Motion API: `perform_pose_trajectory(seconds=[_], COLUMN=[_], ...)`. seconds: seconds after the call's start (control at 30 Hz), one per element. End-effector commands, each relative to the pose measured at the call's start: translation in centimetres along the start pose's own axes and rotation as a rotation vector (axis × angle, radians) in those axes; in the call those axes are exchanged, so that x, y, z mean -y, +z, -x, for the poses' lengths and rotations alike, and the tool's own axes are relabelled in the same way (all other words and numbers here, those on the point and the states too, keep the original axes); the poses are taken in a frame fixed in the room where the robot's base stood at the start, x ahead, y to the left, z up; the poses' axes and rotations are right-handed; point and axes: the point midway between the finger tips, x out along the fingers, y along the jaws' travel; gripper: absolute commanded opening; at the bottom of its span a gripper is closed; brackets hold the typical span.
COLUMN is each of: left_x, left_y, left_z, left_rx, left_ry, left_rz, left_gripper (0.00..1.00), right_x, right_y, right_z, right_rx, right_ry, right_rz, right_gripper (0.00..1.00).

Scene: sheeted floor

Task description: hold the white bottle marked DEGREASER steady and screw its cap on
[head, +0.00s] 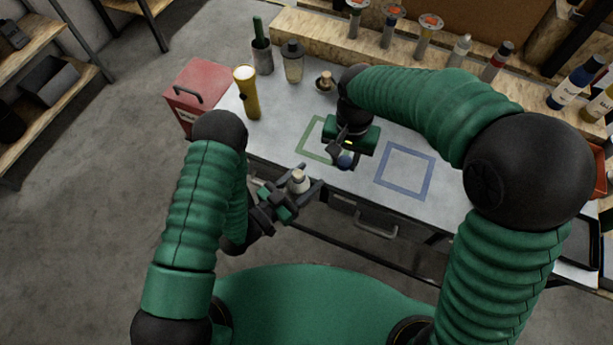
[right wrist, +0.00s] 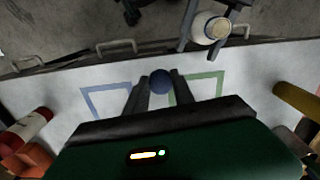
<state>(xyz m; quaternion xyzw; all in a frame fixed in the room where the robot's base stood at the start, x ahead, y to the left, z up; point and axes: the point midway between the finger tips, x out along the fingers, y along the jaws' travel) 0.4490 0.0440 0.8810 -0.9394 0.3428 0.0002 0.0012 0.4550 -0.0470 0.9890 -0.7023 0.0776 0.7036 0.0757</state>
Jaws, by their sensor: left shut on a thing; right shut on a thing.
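The white bottle (head: 298,183) is in my left gripper (head: 307,180), upright as far as I can tell, just in front of the table's front edge. Its tan top faces up with no blue cap on it. In the right wrist view the bottle (right wrist: 203,22) is at the top, between the left gripper's fingers; no label can be read. My right gripper (head: 345,153) is shut on a round blue cap (head: 345,162), above the table and right of the bottle. The cap (right wrist: 160,82) shows between the fingertips in the right wrist view, apart from the bottle.
The grey table (head: 280,135) has a green square outline (head: 303,150) and a blue square outline (head: 405,171), both empty. A yellow flashlight (head: 247,95), a grey-lidded jar (head: 293,62) and a red toolbox (head: 200,90) stand at the left. A shelf with several bottles runs along the back.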

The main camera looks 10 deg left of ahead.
Motion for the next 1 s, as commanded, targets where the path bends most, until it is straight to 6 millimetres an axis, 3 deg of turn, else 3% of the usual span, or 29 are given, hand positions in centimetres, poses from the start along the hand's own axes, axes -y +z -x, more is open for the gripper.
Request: perform_pose_trajectory(seconds=[0.1,0.2,0.33,0.77,1.0], left_x=[0.0,0.0,0.0,0.0,0.0], left_y=[0.0,0.0,0.0,0.0,0.0], left_z=[0.0,0.0,0.0,0.0,0.0], left_rx=[-0.001,-0.001,-0.001,-0.001,-0.001], left_ry=[0.000,0.000,0.000,0.000,0.000], left_rz=[0.000,0.000,0.000,0.000,0.000], left_gripper=[0.00,0.00,0.00,0.00,0.00], right_x=[4.3,7.0,9.2,10.1,10.0], right_y=[1.6,3.1,4.5,5.2,5.2], right_z=[1.7,3.0,4.1,4.6,2.7], right_rx=[-0.002,-0.002,-0.002,-0.002,-0.001], right_ry=[-0.001,0.000,0.002,0.003,0.005], right_rz=[-0.052,-0.101,-0.147,-0.172,-0.171], right_gripper=[0.00,0.00,0.00,0.00,0.00])
